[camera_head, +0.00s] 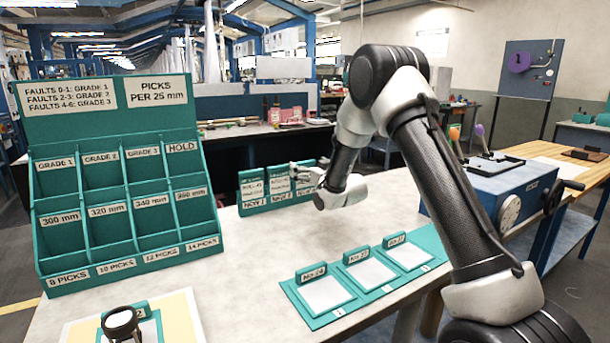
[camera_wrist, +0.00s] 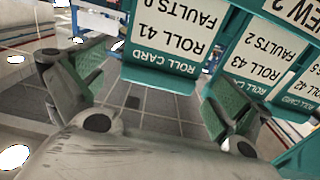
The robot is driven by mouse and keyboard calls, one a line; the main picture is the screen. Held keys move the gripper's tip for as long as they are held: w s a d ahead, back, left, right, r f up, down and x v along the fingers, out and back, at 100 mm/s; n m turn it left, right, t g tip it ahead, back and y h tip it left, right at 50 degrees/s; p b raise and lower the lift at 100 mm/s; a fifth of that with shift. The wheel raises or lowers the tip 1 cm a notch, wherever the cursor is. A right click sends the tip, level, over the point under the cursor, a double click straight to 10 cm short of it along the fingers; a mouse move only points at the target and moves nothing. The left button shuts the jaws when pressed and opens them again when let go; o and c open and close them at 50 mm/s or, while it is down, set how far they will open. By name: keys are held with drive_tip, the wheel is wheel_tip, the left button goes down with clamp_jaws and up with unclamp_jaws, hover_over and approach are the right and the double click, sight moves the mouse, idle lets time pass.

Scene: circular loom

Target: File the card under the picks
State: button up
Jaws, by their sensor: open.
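Three roll cards stand in a row in teal holders at the middle of the table: a left card (camera_head: 252,190), a middle card (camera_head: 279,186) and a right one partly hidden by my gripper. In the wrist view they appear upside down: Roll 41 (camera_wrist: 165,35) and Roll 43 (camera_wrist: 255,55), with a third at the right edge. My gripper (camera_head: 300,172) is open at the cards, its fingers (camera_wrist: 155,95) on either side of the Roll 41 card's lower edge in the picture; I cannot tell the depth. The teal rack (camera_head: 115,205) has compartments marked by grade, mm and picks; all look empty.
A teal board (camera_head: 318,318) with three numbered swatches lies at the front right. A round dark-rimmed magnifier (camera_head: 121,322) stands on a pale mat at the front left. A blue crank machine (camera_head: 500,195) is behind my arm. The tabletop between rack and board is clear.

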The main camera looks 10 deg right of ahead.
drive_tip(key=c, duration=1.2)
drive_tip(key=shift+r, duration=0.2)
wheel_tip(320, 180, up, 7)
drive_tip(key=shift+r, duration=0.1)
